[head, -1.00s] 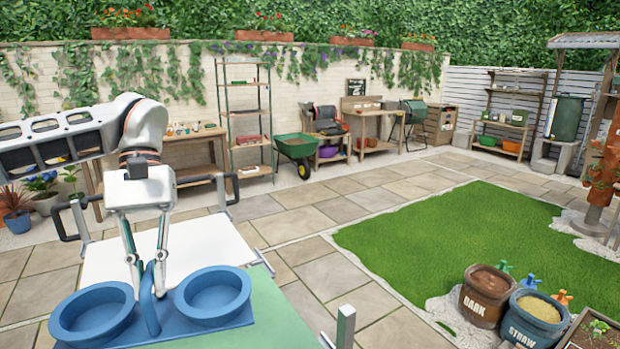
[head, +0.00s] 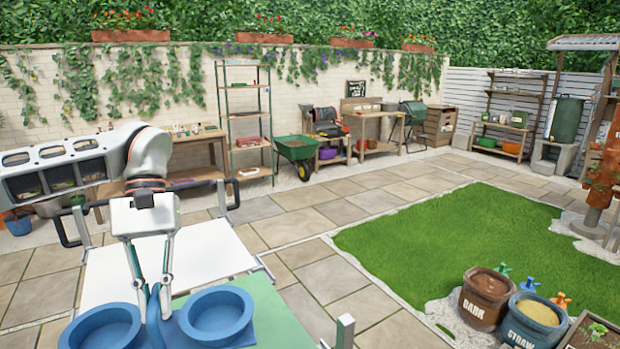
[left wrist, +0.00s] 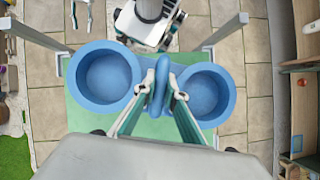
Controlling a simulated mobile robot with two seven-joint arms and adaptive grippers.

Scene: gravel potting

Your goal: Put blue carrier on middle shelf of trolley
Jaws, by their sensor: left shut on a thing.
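The blue carrier (head: 217,315) has two round cups and an upright middle handle. It is at the bottom left of the head view and also shows in the left wrist view (left wrist: 103,80). My left gripper (head: 153,288) is shut on the handle from above. The carrier is between the posts of the trolley, over a green shelf (head: 265,305); I cannot tell whether it touches it. A trolley post (head: 345,330) stands right of it, and a white panel (head: 200,255) lies behind. My right gripper (left wrist: 82,14) appears small at the wrist view's top left, its fingers apart.
Dark side handles (head: 227,193) rise beside the white panel. A tall shelf rack (head: 246,120), a green wheelbarrow (head: 296,150) and workbenches stand along the back wall. Bark (head: 487,297) and straw (head: 535,318) pots stand at the lower right. The paving between is free.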

